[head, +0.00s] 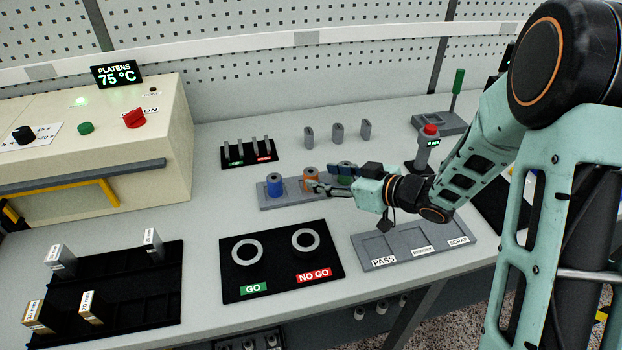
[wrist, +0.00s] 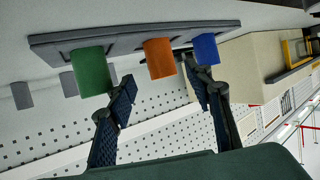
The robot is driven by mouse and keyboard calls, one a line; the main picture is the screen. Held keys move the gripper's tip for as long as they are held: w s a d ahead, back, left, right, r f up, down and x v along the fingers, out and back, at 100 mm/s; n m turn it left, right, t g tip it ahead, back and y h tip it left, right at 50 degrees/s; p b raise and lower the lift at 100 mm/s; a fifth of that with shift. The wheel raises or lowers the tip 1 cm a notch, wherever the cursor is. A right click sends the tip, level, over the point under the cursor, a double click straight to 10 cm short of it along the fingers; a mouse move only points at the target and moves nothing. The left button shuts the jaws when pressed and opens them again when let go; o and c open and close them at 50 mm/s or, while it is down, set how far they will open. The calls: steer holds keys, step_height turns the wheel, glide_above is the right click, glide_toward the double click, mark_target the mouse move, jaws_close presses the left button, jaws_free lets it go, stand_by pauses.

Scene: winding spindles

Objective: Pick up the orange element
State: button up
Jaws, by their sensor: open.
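The orange element (head: 310,176) is an upright cylinder in a grey tray (head: 264,205), between a blue element (head: 274,186) and a green element (head: 343,180). My gripper (head: 326,178) reaches in from the right in the head view and partly hides the green element. In the wrist view, which is upside down, my gripper (wrist: 160,74) is open and empty. Its fingers are spread to either side of the orange element (wrist: 160,58), with the green element (wrist: 91,72) by the left finger and the blue element (wrist: 206,49) behind the right. Whether a finger touches anything cannot be told.
Grey posts (head: 337,133) and a small gauge rack (head: 249,152) stand behind the tray. The GO/NO GO board (head: 281,290) and the PASS/REWORK/SCRAP tray (head: 386,265) lie in front. A beige platen machine (head: 150,150) stands left.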

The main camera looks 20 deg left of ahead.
mark_target(315, 176)
steer(key=x, duration=0.5)
steer(key=shift+s+a+f, duration=0.1)
steer(key=shift+s+f, duration=0.1)
steer(key=shift+c, duration=0.4)
steer(key=c, duration=1.2)
steer(key=shift+r, duration=0.15)
